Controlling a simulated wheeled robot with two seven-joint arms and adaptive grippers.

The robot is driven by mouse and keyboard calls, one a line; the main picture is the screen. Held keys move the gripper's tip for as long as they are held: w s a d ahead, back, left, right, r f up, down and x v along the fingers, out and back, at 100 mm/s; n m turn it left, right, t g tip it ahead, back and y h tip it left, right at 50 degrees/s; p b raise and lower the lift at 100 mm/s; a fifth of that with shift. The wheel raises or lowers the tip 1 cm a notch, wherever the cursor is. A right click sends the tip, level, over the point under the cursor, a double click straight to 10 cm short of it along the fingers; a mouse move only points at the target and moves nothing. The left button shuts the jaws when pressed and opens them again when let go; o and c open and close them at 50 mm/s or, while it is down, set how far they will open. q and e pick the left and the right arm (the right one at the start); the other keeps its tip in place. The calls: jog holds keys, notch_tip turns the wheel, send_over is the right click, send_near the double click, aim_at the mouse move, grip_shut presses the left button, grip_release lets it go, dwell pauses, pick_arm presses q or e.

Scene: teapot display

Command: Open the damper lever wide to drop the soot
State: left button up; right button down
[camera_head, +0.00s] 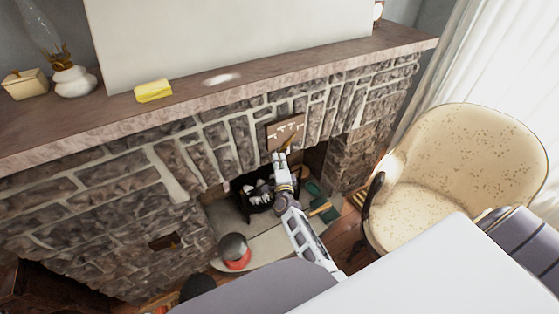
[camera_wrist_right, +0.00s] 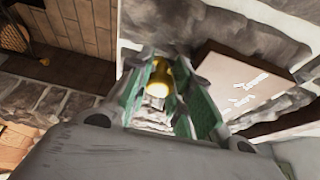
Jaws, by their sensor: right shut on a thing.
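The damper lever shows a brass, rounded end (camera_wrist_right: 161,76) in the right wrist view, between the green-padded fingers of my right gripper (camera_wrist_right: 165,100). My right gripper (camera_head: 283,154) is shut on it, just below a brown plate (camera_head: 285,132) with white markings on the stone fireplace front. The plate also shows at the right of the wrist view (camera_wrist_right: 240,85). In the head view the fingers hide most of the lever, so its angle is unclear. My left gripper is not in view.
Below is the firebox with a dark basket (camera_head: 248,200) of pale lumps. A red and dark round object (camera_head: 234,250) and a green item (camera_head: 318,205) rest on the hearth. The mantel (camera_head: 205,92) overhangs above. A cream chair (camera_head: 460,170) stands at right.

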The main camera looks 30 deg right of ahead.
jog(key=shift+r, duration=0.1)
dwell(0.4)
jog(key=c, duration=1.2)
grip_release()
jog(key=shift+c, duration=0.2)
jog(key=shift+s+a, duration=0.1)
jog(key=shift+s, duration=0.1)
